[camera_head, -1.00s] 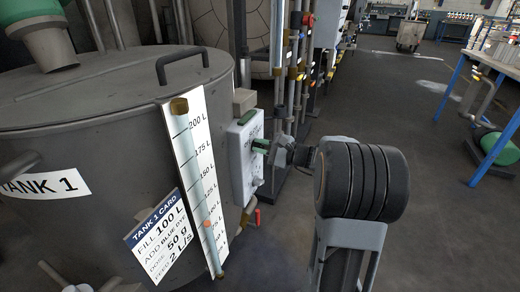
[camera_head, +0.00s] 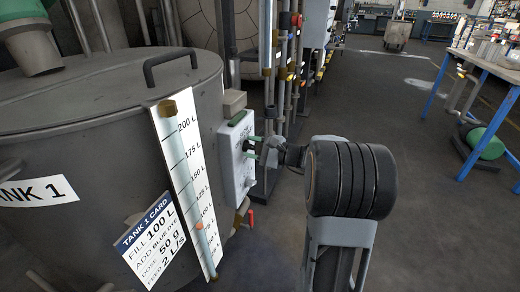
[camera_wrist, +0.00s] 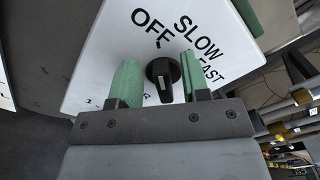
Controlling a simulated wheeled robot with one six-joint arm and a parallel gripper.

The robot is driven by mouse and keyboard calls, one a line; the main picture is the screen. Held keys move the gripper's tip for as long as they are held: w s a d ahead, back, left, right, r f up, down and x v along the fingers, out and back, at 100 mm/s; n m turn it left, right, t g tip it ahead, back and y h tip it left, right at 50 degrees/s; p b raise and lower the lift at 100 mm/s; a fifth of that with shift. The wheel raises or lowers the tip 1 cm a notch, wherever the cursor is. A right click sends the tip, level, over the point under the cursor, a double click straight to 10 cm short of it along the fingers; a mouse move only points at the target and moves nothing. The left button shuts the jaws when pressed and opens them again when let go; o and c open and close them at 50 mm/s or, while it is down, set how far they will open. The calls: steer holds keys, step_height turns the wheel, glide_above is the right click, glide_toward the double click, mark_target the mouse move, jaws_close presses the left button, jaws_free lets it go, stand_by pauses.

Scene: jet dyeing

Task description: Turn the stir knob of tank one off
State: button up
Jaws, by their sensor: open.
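The stir knob (camera_wrist: 163,75) is a black dial on a white panel marked OFF, SLOW and FAST. A pale mark shows on the knob's lower part in the wrist view; which label the knob is set to I cannot tell. My gripper (camera_wrist: 157,82) is open, with one green finger on each side of the knob and a gap on both sides. In the head view my gripper (camera_head: 252,146) is at the front of the control box (camera_head: 236,158), which is fixed beside tank one (camera_head: 105,130). The knob itself is not clear there.
A level scale (camera_head: 185,165) and the tank 1 card (camera_head: 150,238) are on the tank's side. Pipes with valves (camera_head: 283,75) stand behind the box. A blue-framed table (camera_head: 470,95) is at the right. The floor between is mostly clear.

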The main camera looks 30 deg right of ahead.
steer(key=p+v, duration=0.3)
steer(key=v, duration=1)
steer(key=shift+s+d+p, duration=0.2)
steer(key=shift+s+p, duration=0.1)
steer(key=shift+p, duration=0.05)
steer(key=s+a+r+n+g+h+p, duration=0.4)
steer(key=a+r+n+g+p, duration=0.5)
steer(key=a+r+p, duration=0.65)
steer(key=s+a+r+n+h+p, duration=0.1)
steer(key=s+r+n+h+p, duration=0.2)
steer(key=r+p, duration=0.4)
steer(key=s+a+r+n+h+p, duration=0.2)
steer(key=s+r+n+h+p, duration=0.2)
steer(key=r+p, duration=0.3)
steer(key=n+h+p, duration=0.1)
steer(key=p, duration=0.4)
steer(key=shift+a+r+g, duration=0.25)
steer(key=shift+g, duration=0.05)
